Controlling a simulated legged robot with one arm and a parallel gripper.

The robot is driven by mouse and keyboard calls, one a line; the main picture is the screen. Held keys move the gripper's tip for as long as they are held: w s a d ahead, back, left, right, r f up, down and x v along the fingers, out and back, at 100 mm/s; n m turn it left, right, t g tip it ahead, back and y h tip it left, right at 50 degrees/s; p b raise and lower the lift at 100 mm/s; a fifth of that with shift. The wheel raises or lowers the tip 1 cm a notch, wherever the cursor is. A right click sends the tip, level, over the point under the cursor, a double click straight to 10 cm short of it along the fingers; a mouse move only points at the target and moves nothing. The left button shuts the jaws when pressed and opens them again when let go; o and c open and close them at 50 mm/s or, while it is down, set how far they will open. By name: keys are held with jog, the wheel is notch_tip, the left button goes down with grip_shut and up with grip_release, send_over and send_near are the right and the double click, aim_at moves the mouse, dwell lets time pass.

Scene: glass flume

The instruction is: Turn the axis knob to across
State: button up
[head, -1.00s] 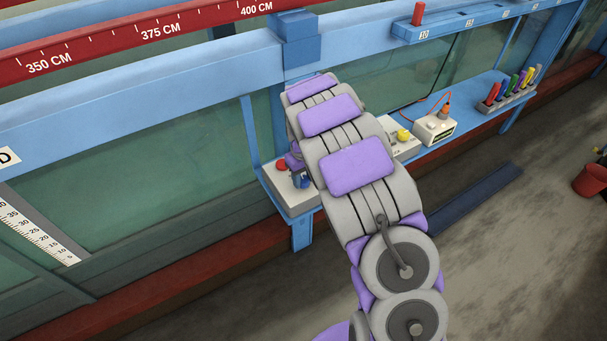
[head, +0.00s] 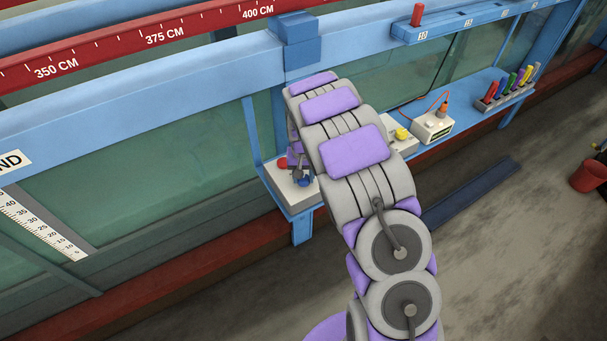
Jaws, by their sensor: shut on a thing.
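A white control box (head: 286,189) stands on the blue shelf at the left end. It carries a red knob or button (head: 282,163) and a blue one (head: 306,182). My gripper (head: 299,174) reaches down over this box between the red and blue parts, largely behind my arm. It is shut on a knob there, taken to be the axis knob. The fingertips and the knob's pointer are too small and hidden to read its angle.
A second white box with a yellow knob (head: 402,134) and a meter box (head: 433,127) with a red lead stand farther right on the blue shelf (head: 470,121). Several coloured pens (head: 510,85) stand in a rack beyond. A red bucket (head: 589,177) is on the floor at right.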

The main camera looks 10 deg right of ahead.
jog(key=shift+w+r, duration=0.1)
jog(key=shift+w, duration=0.05)
jog(key=o, duration=1.1)
jog(key=shift+c, duration=0.2)
notch_tip(320, 180, up, 17)
jog(key=p, duration=0.1)
jog(key=shift+a, duration=0.1)
